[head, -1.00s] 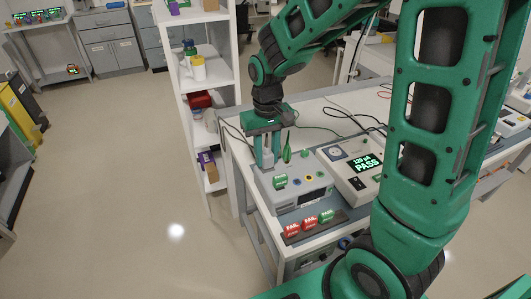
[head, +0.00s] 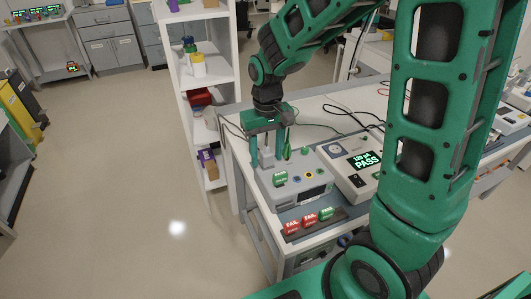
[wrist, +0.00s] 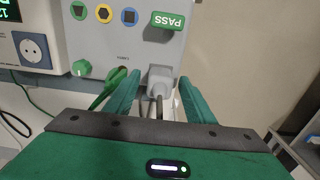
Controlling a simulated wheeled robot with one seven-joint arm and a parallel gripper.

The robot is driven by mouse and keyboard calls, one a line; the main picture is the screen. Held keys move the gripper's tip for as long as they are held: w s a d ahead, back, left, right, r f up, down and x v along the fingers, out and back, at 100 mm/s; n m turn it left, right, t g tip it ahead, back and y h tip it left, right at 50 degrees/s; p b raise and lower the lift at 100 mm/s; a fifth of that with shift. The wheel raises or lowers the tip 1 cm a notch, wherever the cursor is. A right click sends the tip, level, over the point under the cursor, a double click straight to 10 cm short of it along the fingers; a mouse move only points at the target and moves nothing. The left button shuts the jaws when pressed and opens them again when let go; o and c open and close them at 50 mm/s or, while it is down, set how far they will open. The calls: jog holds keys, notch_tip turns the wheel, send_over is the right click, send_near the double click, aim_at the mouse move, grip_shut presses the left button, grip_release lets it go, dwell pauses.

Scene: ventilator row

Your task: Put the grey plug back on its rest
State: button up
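The grey plug (wrist: 161,82) stands at the rear edge of the grey tester (wrist: 120,38), with its cable running back towards my wrist. It also shows in the head view (head: 267,157). My gripper (wrist: 159,79) is open, one green finger on each side of the plug, with a gap visible at both sides. In the head view my gripper (head: 270,160) is low over the back of the tester (head: 292,195). What is under the plug is hidden, so I cannot tell how it is seated.
A green clip (wrist: 106,88) with a green lead is close beside my left finger. A green PASS tag (wrist: 168,20) lies on the tester. FAIL and PASS tags (head: 308,221) line the front. White shelves (head: 208,75) stand left.

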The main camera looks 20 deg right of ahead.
aim_at(267, 146)
notch_tip(267, 146, up, 11)
jog(key=shift+f, duration=0.15)
jog(key=s+d+f+m, duration=0.1)
jog(key=s+d+m, duration=0.2)
jog(key=s+d, duration=0.5)
jog(key=s+d+f+m, duration=0.1)
jog(key=s+d+m, duration=0.2)
jog(key=s+d, duration=0.6)
jog(key=s, duration=0.6)
jog(key=shift+d, duration=0.25)
jog(key=shift+s, duration=0.1)
